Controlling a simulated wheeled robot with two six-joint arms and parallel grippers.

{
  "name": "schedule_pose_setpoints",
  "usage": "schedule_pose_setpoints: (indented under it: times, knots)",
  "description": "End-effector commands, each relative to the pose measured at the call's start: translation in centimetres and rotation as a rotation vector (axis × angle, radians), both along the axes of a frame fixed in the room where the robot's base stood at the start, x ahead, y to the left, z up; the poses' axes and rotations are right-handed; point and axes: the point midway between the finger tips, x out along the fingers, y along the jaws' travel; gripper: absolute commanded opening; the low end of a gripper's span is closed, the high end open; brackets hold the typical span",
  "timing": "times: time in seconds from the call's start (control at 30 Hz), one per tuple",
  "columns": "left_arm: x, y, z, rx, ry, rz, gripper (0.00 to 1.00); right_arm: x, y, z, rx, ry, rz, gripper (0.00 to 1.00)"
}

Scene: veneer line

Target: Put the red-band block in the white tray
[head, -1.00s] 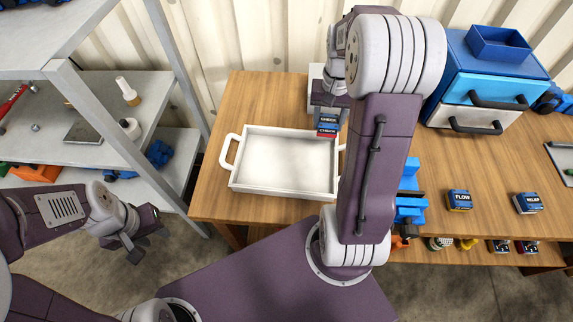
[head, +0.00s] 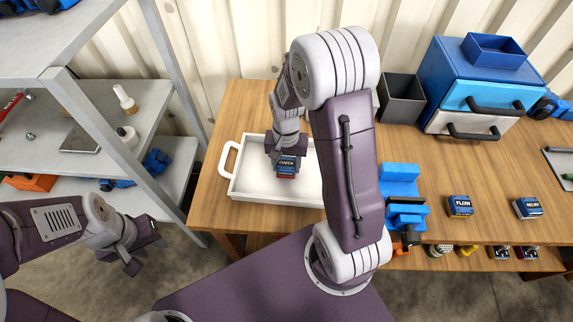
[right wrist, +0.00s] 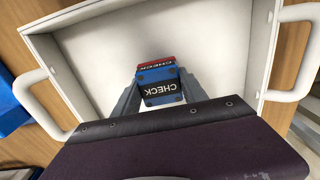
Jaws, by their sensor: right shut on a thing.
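The red-band block (head: 286,174) is a small dark block with a red stripe and a CHECK label. My right gripper (head: 287,160) is shut on it, and the block is over the inside of the white tray (head: 236,186). In the right wrist view the block (right wrist: 158,84) sits between the two fingers (right wrist: 160,92), with the tray floor behind it. I cannot tell whether the block touches the tray floor. The tray (right wrist: 85,68) has a handle at each end. My left gripper (head: 143,247) is empty, off to the left of the table.
A dark grey bin (head: 402,98) and a blue drawer unit (head: 485,80) stand at the back of the table. A blue holder (head: 402,182), a FLOW block (head: 460,206) and a RELIEF block (head: 528,208) lie to the right. Metal shelves (head: 165,190) stand at the left.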

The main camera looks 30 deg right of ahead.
Motion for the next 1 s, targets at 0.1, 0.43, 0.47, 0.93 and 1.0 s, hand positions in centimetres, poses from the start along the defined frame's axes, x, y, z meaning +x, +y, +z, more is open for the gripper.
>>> schedule_pose_setpoints:
  times: [0.1, 0.43, 0.47, 0.93, 1.0]
  knots:
    - [0.0, 0.0, 0.0, 0.0, 0.0, 0.0, 0.36, 0.1, 0.0, -0.3, 0.0, -0.002, 0.0, 0.0]
    - [0.0, 0.0, -0.2, 0.0, 0.0, 0.0, 0.36, 0.0, 0.0, -0.6, 0.0, -0.001, 0.0, 0.61]
    - [0.0, 0.0, -0.2, 0.0, 0.0, 0.0, 0.36, 0.0, 0.0, -0.6, 0.0, -0.001, 0.0, 0.69]
    - [0.0, 0.0, 0.4, 0.0, 0.0, 0.0, 0.36, 0.2, 0.0, 1.8, -0.001, -0.007, 0.0, 0.72]
    - [0.0, 0.0, 0.7, 0.0, 0.0, 0.0, 0.36, 0.2, -0.1, 3.7, -0.001, -0.009, 0.0, 0.72]
